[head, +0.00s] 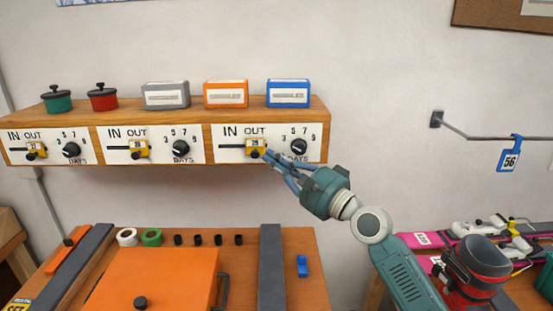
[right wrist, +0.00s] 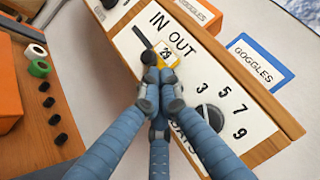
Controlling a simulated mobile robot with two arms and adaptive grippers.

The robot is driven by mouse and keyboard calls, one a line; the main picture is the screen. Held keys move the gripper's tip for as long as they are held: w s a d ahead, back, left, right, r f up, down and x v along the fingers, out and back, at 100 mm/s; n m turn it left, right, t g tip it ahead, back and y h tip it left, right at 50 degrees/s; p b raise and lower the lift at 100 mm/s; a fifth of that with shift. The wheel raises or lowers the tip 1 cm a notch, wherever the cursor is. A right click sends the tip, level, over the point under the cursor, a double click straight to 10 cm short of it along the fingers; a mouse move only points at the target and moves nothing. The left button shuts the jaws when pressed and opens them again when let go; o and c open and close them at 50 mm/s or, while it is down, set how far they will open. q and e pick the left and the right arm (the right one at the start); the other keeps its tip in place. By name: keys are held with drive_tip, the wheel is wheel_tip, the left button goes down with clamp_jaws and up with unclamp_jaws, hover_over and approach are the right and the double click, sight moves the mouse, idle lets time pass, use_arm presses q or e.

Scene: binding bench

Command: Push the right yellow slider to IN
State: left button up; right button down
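The right yellow slider (head: 256,147) is on the right-hand panel (head: 227,154), at the OUT end of its slot. It has a small dark knob and a number plate. In the right wrist view the slider (right wrist: 168,52) shows just beyond my fingertips, partly hidden by them. My right gripper (head: 270,157) is at the slider's right side with its fingers drawn together. In the right wrist view the fingertips (right wrist: 154,82) meet close to the knob, with nothing clearly held between them. I cannot tell whether they touch it. My left gripper is not in view.
A black DAYS dial (head: 298,147) sits right of the slider, close to my fingers. Two similar panels with yellow sliders (head: 139,149) (head: 36,150) are to the left. Goggles boxes (head: 288,93) and lidded pots (head: 103,97) stand on the shelf. An orange case (head: 150,280) lies below.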

drive_tip(key=shift+a+r, duration=0.1)
drive_tip(key=shift+a, duration=0.1)
drive_tip(key=a+p, duration=0.3)
drive_tip(key=a, duration=0.3)
drive_tip(key=shift+a, duration=0.1)
